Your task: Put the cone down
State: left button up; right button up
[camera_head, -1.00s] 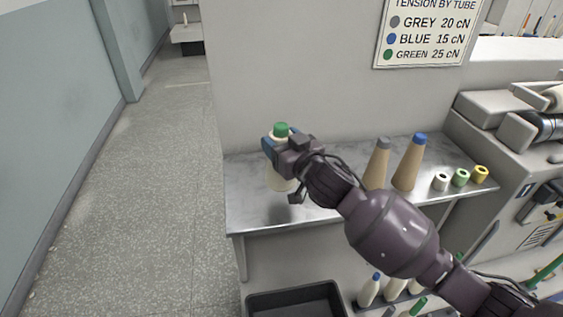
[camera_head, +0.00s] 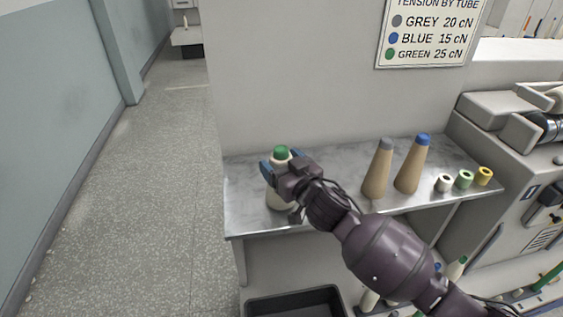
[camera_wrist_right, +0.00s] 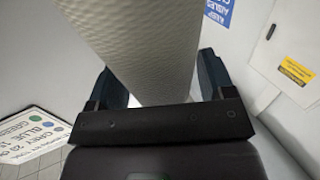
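The cone (camera_head: 280,198) is cream yarn with a green tip (camera_head: 281,152). It stands upright over the left part of the grey metal table (camera_head: 250,218). I cannot tell whether its base touches the top or hangs just above. My right gripper (camera_head: 279,168) is shut around the cone's upper part, below the green tip, and hides some of it. In the right wrist view the pale cone (camera_wrist_right: 150,45) runs between the two blue fingers. My left gripper is not in view.
Two bare tan cones, one grey-tipped (camera_head: 378,172) and one blue-tipped (camera_head: 412,168), stand to the right. Small white (camera_head: 444,183), green (camera_head: 464,179) and yellow (camera_head: 485,176) rolls lie beyond them. A black bin (camera_head: 295,302) sits below. A sign (camera_head: 430,35) hangs on the wall.

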jog(key=shift+o, duration=0.9)
jog(key=shift+r, duration=0.1)
jog(key=shift+r, duration=0.1)
jog(key=p+v, duration=0.1)
jog(key=v, duration=1.1)
jog(key=s+d+f+m+g+h, duration=0.4)
jog(key=s+d+f+h, duration=0.6)
jog(key=s+d+f, duration=1.1)
notch_tip(320, 180, down, 4)
jog(key=shift+s+d+m, duration=0.3)
jog(key=shift+s+m, duration=0.6)
jog(key=shift+s, duration=0.2)
